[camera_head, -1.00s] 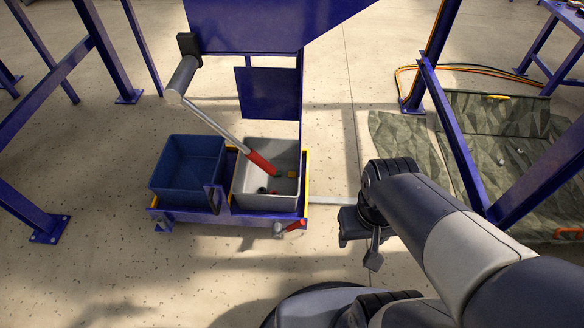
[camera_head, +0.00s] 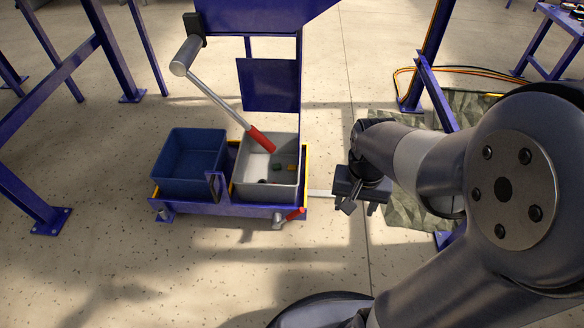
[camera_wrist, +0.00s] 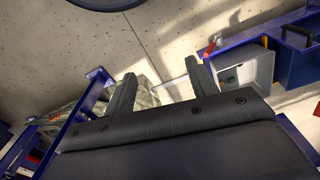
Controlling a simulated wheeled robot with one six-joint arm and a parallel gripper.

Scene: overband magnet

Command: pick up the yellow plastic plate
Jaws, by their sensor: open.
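I cannot clearly pick out a yellow plastic plate. A small yellow piece (camera_head: 494,95) shows at the far edge of the camouflage mat (camera_head: 405,213), too small to identify. The grey bin (camera_head: 265,191) holds a few small pieces, among them a green one (camera_head: 276,167); their shapes are unclear. My gripper (camera_head: 359,208) hangs right of the grey bin, beside the mat's left edge, pointing down. In the wrist view my gripper (camera_wrist: 161,70) has its two fingers apart with nothing between them.
A blue bin (camera_head: 188,163) stands left of the grey bin on a blue cart. A lever with a red grip (camera_head: 261,139) reaches over the grey bin. Blue frame posts (camera_head: 31,205) stand at the left and right. The front floor is clear.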

